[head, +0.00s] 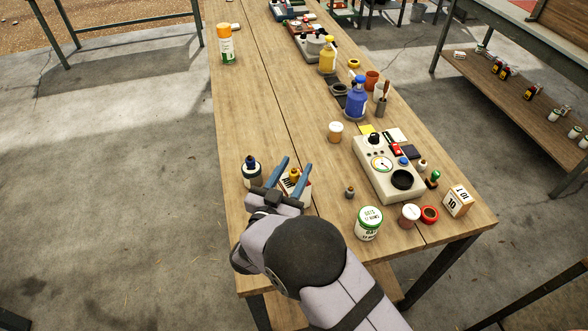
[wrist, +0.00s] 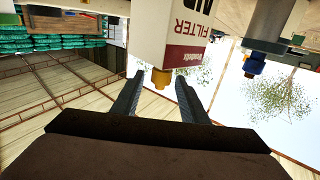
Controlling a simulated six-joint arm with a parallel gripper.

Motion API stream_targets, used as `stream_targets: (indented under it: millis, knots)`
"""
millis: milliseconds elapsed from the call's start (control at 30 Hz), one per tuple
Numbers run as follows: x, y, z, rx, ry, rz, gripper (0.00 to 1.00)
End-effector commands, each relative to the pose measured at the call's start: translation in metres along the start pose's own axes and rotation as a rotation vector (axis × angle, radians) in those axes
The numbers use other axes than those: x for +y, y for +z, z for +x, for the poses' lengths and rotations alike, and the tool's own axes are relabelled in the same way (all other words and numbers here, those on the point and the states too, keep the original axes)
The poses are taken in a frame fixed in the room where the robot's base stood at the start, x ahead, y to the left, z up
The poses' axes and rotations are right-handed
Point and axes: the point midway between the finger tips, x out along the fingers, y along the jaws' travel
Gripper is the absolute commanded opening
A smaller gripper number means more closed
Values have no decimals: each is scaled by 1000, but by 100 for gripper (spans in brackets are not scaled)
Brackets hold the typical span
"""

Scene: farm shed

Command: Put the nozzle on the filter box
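The filter box (head: 303,196), white and red with dark lettering, stands near the left front of the bench, partly hidden behind my gripper. In the wrist view the box (wrist: 190,30) shows the word FILTER and a red end. The brass-yellow nozzle (head: 295,174) appears at the top of the box; in the wrist view the nozzle (wrist: 160,78) is against or very near the red end. My gripper (head: 294,164) is open, with its two blue-grey fingers on either side of the nozzle. In the wrist view (wrist: 160,80) gaps show between nozzle and fingers.
A dark-capped bottle (head: 252,174) stands just left of the gripper. To the right are a small grey bottle (head: 350,191), a white-and-green can (head: 368,223) and a gauge device (head: 390,168). Spray bottles (head: 356,100) stand farther back. The left middle of the bench is clear.

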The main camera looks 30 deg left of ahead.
Motion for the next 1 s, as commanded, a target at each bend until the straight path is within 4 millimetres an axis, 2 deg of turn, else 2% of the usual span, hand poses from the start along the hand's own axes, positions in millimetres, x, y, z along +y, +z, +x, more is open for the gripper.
stream_targets:
  millis: [367,467,800,1000]
  knots:
    - [-1,-3,-4,0,-2,0,40]
    - [-1,-2,-16,-1,-3,0,40]
    - [-2,-1,-76,0,-5,0,40]
    - [-1,-2,-104,0,-2,0,40]
